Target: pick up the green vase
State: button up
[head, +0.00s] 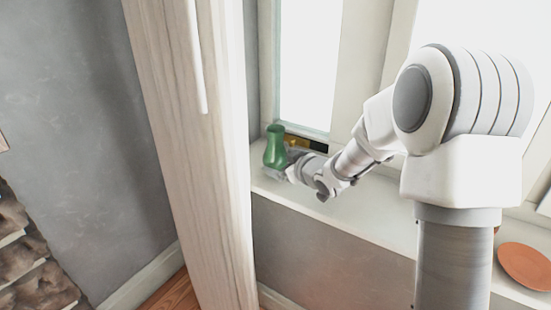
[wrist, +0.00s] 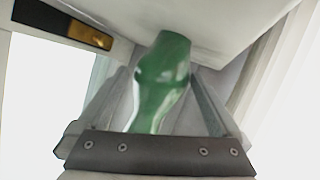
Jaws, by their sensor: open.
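The green vase (head: 275,147) stands upright on the window sill in the head view, at the sill's left end near the window frame. My gripper (head: 284,171) is low beside it, its fingers partly hidden by the vase and wrist. In the wrist view the green vase (wrist: 160,80) lies between the two fingers of my gripper (wrist: 160,90), one finger on each side. The gripper is open. Whether either finger touches the vase cannot be told.
The pale window sill (head: 378,222) runs to the right. A tall wooden panel (head: 190,140) stands close to the left of the vase. A dark and gold fitting (head: 308,143) is on the window frame behind. An orange plate (head: 525,265) lies at the far right.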

aim_at(271, 157)
jog(key=shift+a+r+b+x, duration=0.15)
jog(key=shift+b+x, duration=0.3)
jog(key=shift+x, duration=0.95)
jog(key=shift+a+r+b+x, duration=0.15)
jog(key=shift+b+x, duration=0.25)
jog(key=shift+x, duration=0.95)
